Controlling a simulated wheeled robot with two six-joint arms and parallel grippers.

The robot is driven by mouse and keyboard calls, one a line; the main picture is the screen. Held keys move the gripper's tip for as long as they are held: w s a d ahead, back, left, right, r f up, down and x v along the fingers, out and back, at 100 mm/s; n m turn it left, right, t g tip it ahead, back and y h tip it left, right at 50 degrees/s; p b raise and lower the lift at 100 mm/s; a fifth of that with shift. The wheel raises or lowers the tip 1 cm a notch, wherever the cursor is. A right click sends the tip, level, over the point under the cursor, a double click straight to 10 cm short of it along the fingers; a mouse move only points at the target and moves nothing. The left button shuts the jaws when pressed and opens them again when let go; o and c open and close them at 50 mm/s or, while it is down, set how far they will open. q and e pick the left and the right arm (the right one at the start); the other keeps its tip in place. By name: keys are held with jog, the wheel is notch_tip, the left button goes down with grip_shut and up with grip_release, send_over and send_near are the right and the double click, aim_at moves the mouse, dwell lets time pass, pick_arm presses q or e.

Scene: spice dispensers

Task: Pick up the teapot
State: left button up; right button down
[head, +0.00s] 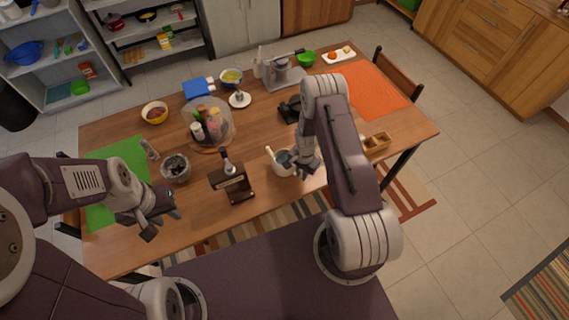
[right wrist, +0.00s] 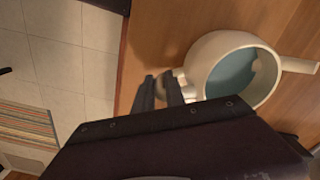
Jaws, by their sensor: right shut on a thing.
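The cream teapot (head: 281,169) stands near the front edge of the wooden table, right of the middle. It has no lid on, and its teal inside shows. In the right wrist view the teapot (right wrist: 212,58) has one long part sticking out to the right and a small part on its left side. My right gripper (right wrist: 170,88) is shut on that small part at the side. In the head view my right gripper (head: 304,166) is at the teapot's right side. My left gripper (head: 160,218) is open and empty above the table's front left.
A dark brown dispenser stand (head: 232,185) and a grey jar (head: 175,168) stand left of the teapot. A round spice rack (head: 208,124) is behind them. A wooden box (head: 377,143) is to the right. Green (head: 122,160) and orange (head: 368,88) mats lie at the table's ends.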

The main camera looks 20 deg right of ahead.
jog(key=shift+w+r, duration=0.1)
dwell(0.3)
jog(key=shift+r, duration=0.7)
jog(key=r, duration=0.2)
jog(key=b, duration=0.1)
jog(key=shift+s+r, duration=0.25)
jog(key=shift+r, duration=0.15)
jog(key=s+r+b, duration=0.1)
jog(key=s+r, duration=0.5)
jog(key=s, duration=0.5)
jog(key=shift+a+r, duration=0.3)
jog(key=shift+a, duration=0.05)
